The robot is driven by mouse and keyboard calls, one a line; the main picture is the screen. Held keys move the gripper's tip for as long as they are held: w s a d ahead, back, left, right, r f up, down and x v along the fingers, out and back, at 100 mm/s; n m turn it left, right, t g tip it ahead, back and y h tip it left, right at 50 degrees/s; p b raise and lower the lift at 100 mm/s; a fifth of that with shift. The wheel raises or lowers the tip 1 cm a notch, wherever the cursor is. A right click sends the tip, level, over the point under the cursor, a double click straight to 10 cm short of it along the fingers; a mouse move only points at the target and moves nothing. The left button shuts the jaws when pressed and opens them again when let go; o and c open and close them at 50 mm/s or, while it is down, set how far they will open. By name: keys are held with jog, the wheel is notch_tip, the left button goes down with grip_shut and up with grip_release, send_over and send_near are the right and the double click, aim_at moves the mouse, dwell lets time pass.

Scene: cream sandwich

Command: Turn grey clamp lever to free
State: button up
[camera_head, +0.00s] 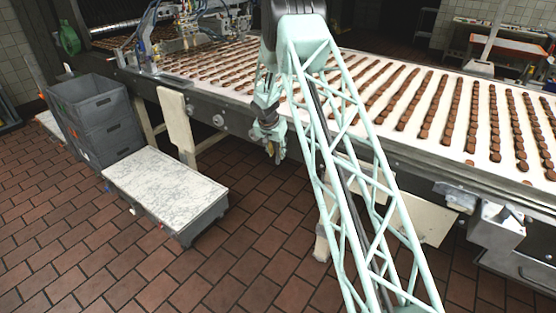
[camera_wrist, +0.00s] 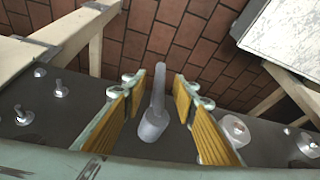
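The grey clamp lever (camera_wrist: 154,115) shows in the middle of the wrist view. It has a round hub on the dark machine side and a handle running towards the top of the picture. My gripper (camera_wrist: 160,88) is open, with one yellow-padded finger on each side of the lever. Gaps show between the lever and both pads. In the head view my gripper (camera_head: 275,152) hangs beside the conveyor's near side, pointing down. I cannot make out the lever there.
The conveyor (camera_head: 455,160) carries rows of brown biscuits. Grey crates (camera_head: 98,118) and a marble-topped box (camera_head: 165,182) stand at left on the brick floor. Bolts (camera_wrist: 24,115) and round knobs (camera_wrist: 236,129) flank the lever. Cream support legs (camera_wrist: 95,52) stand near it.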

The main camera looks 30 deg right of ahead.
aim_at(278, 158)
jog(key=shift+x, duration=2.65)
grip_shut()
